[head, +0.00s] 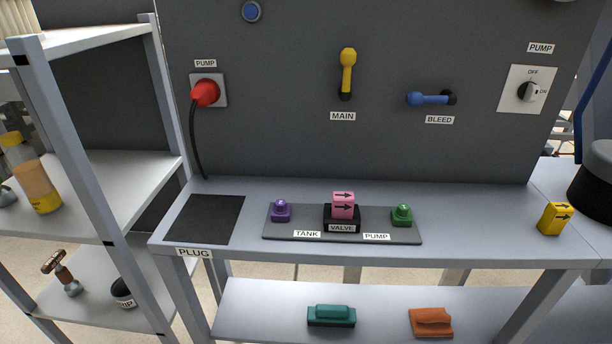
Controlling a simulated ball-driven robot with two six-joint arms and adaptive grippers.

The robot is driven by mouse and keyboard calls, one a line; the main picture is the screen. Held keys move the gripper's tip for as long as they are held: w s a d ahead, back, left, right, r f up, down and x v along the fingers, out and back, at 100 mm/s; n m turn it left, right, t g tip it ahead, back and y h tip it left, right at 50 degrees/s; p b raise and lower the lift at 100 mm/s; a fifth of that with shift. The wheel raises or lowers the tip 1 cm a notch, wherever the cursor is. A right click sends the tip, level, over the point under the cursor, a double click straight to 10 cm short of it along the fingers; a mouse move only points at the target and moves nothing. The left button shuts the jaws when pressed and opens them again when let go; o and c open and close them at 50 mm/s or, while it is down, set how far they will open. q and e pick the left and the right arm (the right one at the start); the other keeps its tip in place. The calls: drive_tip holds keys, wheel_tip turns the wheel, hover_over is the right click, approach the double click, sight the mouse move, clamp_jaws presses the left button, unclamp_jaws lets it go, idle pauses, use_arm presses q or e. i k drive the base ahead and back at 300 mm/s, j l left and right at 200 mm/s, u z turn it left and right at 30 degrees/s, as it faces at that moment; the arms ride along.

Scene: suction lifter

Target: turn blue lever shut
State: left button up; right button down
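The blue lever (429,99) is on the dark grey back panel, above a label reading BLEED (439,120). It lies horizontal, with its black pivot at the right end and its knob end pointing left. Nothing touches it. Neither of my grippers shows in the head view.
A yellow lever (347,72) labelled MAIN stands upright left of the blue one. A red plug (206,93) sits in the socket at left, and a pump switch (528,91) is at right. The bench (480,215) below holds a valve block (342,219) and a yellow block (555,219).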

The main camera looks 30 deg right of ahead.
sight(414, 98)
drive_tip(key=z, duration=1.5)
